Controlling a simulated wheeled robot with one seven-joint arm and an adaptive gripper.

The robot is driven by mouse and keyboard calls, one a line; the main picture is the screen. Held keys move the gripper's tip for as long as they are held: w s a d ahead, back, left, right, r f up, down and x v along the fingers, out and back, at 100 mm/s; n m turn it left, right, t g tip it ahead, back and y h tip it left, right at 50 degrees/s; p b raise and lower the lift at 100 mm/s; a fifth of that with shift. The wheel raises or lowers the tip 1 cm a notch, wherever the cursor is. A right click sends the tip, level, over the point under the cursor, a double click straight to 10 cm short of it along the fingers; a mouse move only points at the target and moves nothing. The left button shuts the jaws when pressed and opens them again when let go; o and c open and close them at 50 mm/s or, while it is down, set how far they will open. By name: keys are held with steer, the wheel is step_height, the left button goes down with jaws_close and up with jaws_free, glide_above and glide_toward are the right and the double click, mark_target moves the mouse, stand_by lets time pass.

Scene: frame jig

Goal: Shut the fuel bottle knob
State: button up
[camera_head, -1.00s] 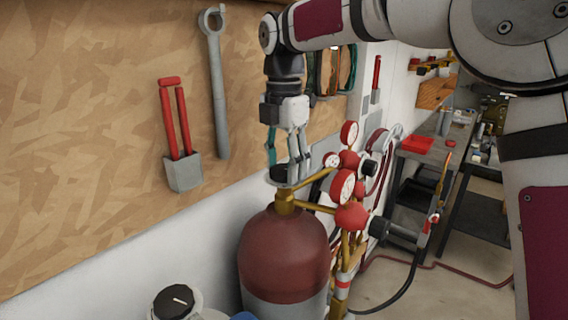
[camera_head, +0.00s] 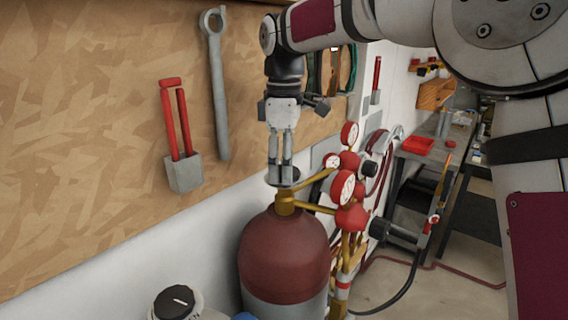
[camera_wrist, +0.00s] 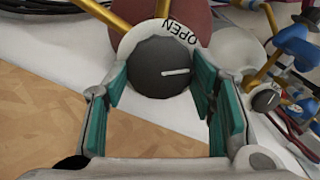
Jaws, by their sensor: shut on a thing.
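The fuel bottle (camera_head: 284,252) is dark red with a brass valve on top, standing below my gripper in the head view. Its knob (camera_wrist: 161,67) is a dark round cap with a white pointer line, set on a pale ring marked OPEN (camera_wrist: 180,31). In the wrist view the pointer points to the right, apart from the OPEN lettering at the upper right. My gripper (camera_head: 282,173) reaches straight down from above. Its teal-padded fingers (camera_wrist: 160,85) are on either side of the knob and shut on it. In the head view the fingers mostly hide the knob.
Red gauges (camera_head: 341,187) and brass pipes stand close to the right of the valve. A second dark knob (camera_head: 174,302) with a white mark is at the lower left. The wooden board (camera_head: 90,130) with hung tools is behind, to the left.

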steer(key=m, duration=0.6)
steer(key=shift+p, duration=0.3)
steer(key=m+p, duration=0.1)
steer(key=m, duration=0.5)
steer(key=shift+m, duration=0.4)
steer(key=m+p, duration=0.1)
steer(key=m, duration=0.5)
steer(key=m+p, duration=0.1)
steer(key=m, duration=0.5)
steer(key=shift+d+m, duration=0.1)
steer(key=shift+m, duration=0.2)
steer(key=o, duration=1.1)
steer(key=shift+o, duration=0.2)
steer(key=shift+r, duration=0.1)
